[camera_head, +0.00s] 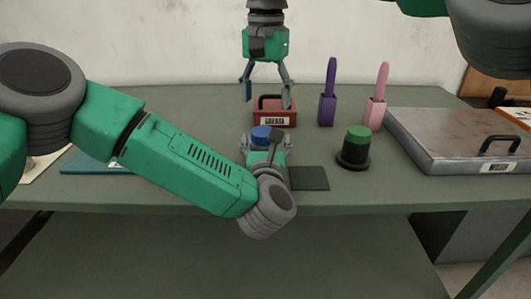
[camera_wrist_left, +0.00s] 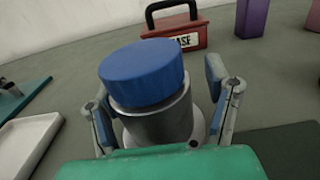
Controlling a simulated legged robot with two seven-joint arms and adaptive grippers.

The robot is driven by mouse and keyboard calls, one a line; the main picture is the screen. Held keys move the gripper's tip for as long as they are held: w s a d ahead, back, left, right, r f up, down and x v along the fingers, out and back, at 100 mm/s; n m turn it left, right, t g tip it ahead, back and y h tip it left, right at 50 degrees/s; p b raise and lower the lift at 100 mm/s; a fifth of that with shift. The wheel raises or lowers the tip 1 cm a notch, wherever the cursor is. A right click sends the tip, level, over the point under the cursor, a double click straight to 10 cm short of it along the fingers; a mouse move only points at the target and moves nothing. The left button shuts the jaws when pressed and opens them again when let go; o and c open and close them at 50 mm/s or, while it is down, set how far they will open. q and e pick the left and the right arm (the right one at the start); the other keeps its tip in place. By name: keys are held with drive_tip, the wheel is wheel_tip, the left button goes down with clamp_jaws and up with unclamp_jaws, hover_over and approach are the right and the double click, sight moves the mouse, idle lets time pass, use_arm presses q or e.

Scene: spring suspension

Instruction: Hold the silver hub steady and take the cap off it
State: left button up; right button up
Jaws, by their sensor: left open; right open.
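The silver hub (camera_wrist_left: 160,125) stands upright on the table in the left wrist view, with a blue cap (camera_wrist_left: 143,73) on its top. In the head view the blue cap (camera_head: 261,133) shows just beyond my left wrist, and the hub is mostly hidden behind my gripper. My left gripper (camera_head: 266,143) is open, with one finger on each side of the hub; I cannot tell if the fingers touch it. My right gripper (camera_head: 267,95) is open and empty, pointing down behind the blue cap, in front of or above the red grease box.
The red grease box (camera_head: 275,118) stands behind the hub. Purple (camera_head: 327,108) and pink (camera_head: 376,110) handled tools stand to its right. A black hub with a green cap (camera_head: 357,138) is right of a dark mat (camera_head: 309,178). A large metal lid (camera_head: 450,137) lies far right.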

use_arm(q)
drive_tip(key=shift+w, duration=0.25)
drive_tip(key=shift+a, duration=0.1)
use_arm(e)
drive_tip(key=shift+a, duration=0.1)
use_arm(q)
drive_tip(key=shift+a, duration=0.3)
use_arm(e)
drive_tip(key=shift+a, duration=0.3)
use_arm(q)
drive_tip(key=shift+a, duration=0.1)
drive_tip(key=c, duration=0.4)
use_arm(e)
drive_tip(key=shift+a, duration=0.15)
use_arm(q)
clamp_jaws()
drive_tip(key=shift+d, duration=0.25)
use_arm(e)
drive_tip(key=shift+d, duration=0.3)
use_arm(q)
drive_tip(key=shift+d, duration=0.1)
